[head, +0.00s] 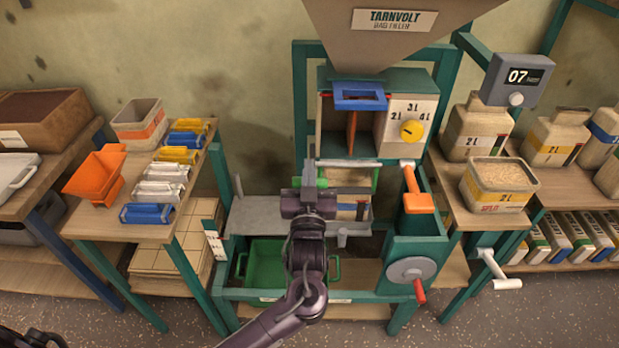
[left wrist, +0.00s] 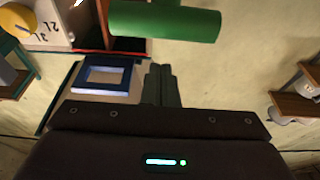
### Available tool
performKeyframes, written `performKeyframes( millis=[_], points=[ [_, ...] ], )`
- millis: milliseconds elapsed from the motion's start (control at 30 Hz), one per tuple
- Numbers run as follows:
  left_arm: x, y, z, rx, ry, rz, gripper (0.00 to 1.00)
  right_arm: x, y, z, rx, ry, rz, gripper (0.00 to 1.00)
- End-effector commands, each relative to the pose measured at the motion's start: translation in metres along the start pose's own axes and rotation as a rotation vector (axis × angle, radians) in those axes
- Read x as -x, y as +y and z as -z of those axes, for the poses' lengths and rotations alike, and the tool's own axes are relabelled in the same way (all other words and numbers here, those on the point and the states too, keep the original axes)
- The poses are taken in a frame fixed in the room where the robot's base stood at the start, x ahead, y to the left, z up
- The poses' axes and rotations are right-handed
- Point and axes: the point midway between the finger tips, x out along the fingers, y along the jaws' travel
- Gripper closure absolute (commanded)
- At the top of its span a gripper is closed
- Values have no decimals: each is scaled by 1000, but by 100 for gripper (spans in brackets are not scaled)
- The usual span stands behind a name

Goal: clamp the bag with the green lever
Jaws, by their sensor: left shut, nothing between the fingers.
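The green lever (head: 362,181) is a bar across the front of the bag filler, below its spout box. In the left wrist view its thick green grip (left wrist: 165,20) lies across the top, just beyond my fingertips. My left gripper (head: 309,172) is shut and empty at the lever's left end; in the left wrist view its fingertips (left wrist: 160,72) show a small gap to the grip. A tan patch behind and below the lever may be the bag, but my gripper and the bars partly hide it, so I cannot tell how it sits. My right gripper is not in view.
A blue frame (head: 360,97) and a yellow dial (head: 411,130) are above the lever. An orange-handled lever (head: 418,203) stands close on its right. A green bin (head: 262,264) sits below.

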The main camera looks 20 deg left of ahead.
Motion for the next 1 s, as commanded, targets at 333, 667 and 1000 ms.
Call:
performKeyframes(
  millis=[333,667,1000],
  points=[
    [12,0,-29,-2,-4,-2,100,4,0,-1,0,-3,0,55],
    [13,0,-30,-1,-3,-2,100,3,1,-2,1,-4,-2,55],
    [18,0,-38,-2,44,-1,100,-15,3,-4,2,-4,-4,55]
  ],
)
